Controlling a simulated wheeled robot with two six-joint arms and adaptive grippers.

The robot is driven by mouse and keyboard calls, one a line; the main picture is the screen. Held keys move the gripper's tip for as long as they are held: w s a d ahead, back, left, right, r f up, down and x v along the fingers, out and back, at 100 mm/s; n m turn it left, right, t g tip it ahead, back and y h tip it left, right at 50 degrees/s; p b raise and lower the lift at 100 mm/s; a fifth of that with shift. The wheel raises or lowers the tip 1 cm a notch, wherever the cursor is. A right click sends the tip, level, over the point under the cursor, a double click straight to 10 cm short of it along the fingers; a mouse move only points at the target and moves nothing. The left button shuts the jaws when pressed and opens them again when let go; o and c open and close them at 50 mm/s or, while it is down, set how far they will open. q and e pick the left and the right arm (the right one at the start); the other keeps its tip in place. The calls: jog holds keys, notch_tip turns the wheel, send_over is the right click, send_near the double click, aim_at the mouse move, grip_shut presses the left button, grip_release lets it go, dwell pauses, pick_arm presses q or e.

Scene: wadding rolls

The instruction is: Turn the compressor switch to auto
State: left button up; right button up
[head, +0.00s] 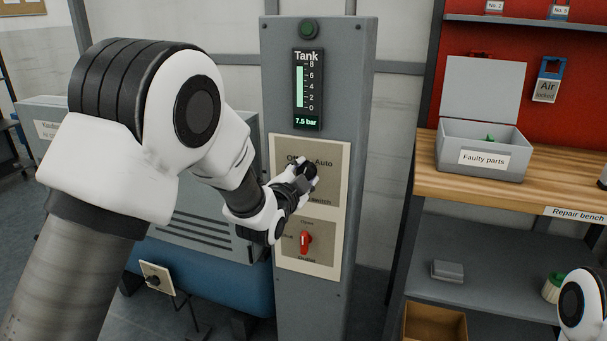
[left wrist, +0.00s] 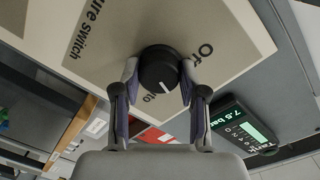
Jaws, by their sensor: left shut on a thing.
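The black switch knob (left wrist: 158,70) sits on the beige plate (head: 330,215) on the grey column. My left gripper (head: 308,172) is shut on the knob, with one finger on each side of it in the left wrist view (left wrist: 158,82). A white line on the knob points downward in that view, towards the side of the partly hidden "Auto" label (left wrist: 151,97). I cannot tell if it is fully on it. The "Off" label (left wrist: 206,48) is to the right. In the head view the gripper covers much of the knob. My right gripper is not in view.
A red switch (head: 305,240) is lower on the same plate. The tank gauge (head: 307,90) above reads 7.5 bar. The compressor's blue tank (head: 220,285) stands left of the column. The repair bench (head: 560,195), with a faulty parts box (head: 483,158), is at right.

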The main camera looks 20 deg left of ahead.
pick_arm(q)
jog(key=m, duration=0.5)
jog(key=shift+d, duration=0.1)
dwell(0.4)
jog(key=o, duration=1.2)
jog(key=shift+c, duration=0.2)
jog(key=s, duration=1.2)
jog(key=shift+a+r, duration=0.2)
jog(key=shift+r, duration=0.05)
